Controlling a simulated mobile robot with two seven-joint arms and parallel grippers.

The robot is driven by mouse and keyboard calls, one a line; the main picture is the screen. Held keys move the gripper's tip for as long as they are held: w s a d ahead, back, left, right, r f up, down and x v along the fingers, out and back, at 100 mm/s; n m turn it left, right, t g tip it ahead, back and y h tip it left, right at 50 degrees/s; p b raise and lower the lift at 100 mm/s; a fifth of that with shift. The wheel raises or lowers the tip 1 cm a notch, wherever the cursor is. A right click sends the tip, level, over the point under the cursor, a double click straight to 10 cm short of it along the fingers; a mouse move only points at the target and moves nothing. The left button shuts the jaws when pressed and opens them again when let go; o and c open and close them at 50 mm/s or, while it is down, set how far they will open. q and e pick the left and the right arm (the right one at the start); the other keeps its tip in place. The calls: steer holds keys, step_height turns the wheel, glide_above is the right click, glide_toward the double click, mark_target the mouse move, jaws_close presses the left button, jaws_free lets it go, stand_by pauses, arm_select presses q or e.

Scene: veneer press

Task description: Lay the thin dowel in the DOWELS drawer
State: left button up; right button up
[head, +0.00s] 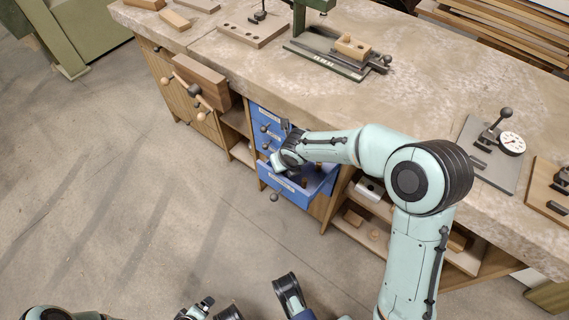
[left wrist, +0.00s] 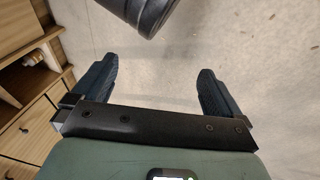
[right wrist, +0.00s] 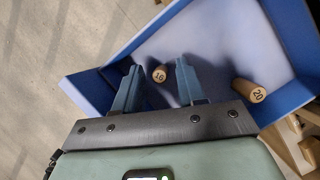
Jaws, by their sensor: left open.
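The open blue drawer (head: 290,192) is the lowest of the blue drawers under the bench; its label is too small to read. In the right wrist view, a wooden dowel marked 16 (right wrist: 160,74) is inside the drawer (right wrist: 215,50). A dowel marked 20 (right wrist: 250,92) is to its right, near the drawer wall. My right gripper (right wrist: 157,66) is over the drawer, its fingers apart with gaps either side of the 16 dowel's end. My left gripper (left wrist: 155,85) is open and empty above the floor, away from the drawer.
Shut blue drawers (head: 263,128) are just above the open one. Shelves with wooden pieces (head: 353,217) are to the right. The stone bench top (head: 420,85) carries tools. The floor in front is clear.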

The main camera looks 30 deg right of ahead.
steer(key=shift+r, duration=0.25)
arm_select(q)
steer(key=s+d+r+g+h+p, duration=0.1)
steer(key=s+d+r+g+p, duration=0.1)
steer(key=s, duration=0.5)
step_height(320, 180, up, 3)
steer(key=d+p, duration=0.1)
steer(key=p, duration=0.1)
steer(key=shift+d+r+m+p, duration=0.15)
steer(key=shift+d+m+p, duration=0.15)
steer(key=shift+d+p, duration=0.05)
arm_select(e)
steer(key=v, duration=1.1)
steer(key=shift+s+r, duration=0.15)
steer(key=shift+r, duration=0.25)
arm_select(q)
steer(key=shift+s, duration=0.15)
